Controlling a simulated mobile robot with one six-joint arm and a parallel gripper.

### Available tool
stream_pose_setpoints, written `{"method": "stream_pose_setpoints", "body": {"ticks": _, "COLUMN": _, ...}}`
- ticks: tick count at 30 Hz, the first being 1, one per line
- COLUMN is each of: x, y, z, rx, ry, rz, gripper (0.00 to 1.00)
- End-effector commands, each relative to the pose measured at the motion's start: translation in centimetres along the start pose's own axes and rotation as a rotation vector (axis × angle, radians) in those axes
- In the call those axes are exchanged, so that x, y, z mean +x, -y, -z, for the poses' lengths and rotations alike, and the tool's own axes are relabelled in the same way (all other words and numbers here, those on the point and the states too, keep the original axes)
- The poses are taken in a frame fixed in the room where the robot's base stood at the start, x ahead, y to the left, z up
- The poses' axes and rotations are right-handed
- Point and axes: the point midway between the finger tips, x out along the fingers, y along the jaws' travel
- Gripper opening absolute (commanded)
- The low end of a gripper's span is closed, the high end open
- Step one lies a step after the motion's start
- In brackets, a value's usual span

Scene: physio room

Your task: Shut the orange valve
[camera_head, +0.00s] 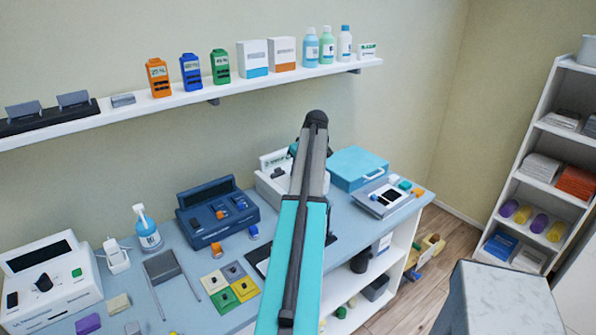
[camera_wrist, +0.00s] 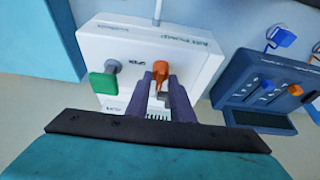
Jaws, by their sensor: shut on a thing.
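The orange valve (camera_wrist: 160,68) sits on the front of a white pump box (camera_wrist: 118,48), beside printed lettering that reads OPEN. My gripper (camera_wrist: 161,82) has its two dark fingers on either side of the valve handle and is shut on it. The fingers hide part of the handle and its base, so I cannot tell its exact angle. In the head view, the white box (camera_head: 272,184) stands on the counter behind my arm, which hides the valve and my fingertips.
A green knob (camera_wrist: 103,83) with a grey stem is left of the valve. A dark blue device (camera_wrist: 262,84) stands close on the right in the wrist view. In the head view, a turquoise case (camera_head: 357,166) stands right of the pump box on the counter.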

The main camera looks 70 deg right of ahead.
Motion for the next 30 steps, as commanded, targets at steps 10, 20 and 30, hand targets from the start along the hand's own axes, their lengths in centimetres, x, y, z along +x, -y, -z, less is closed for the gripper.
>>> {"method": "stream_pose_setpoints", "body": {"ticks": 10, "x": 0.0, "y": 0.0, "z": 0.0, "rx": 0.000, "ry": 0.000, "rz": 0.000, "gripper": 0.27}}
{"method": "stream_pose_setpoints", "body": {"ticks": 20, "x": -1.4, "y": 0.0, "z": 0.0, "rx": 0.001, "ry": -0.001, "rz": -0.001, "gripper": 0.27}}
{"method": "stream_pose_setpoints", "body": {"ticks": 30, "x": -5.5, "y": 0.0, "z": 0.0, "rx": 0.000, "ry": -0.002, "rz": -0.002, "gripper": 0.27}}
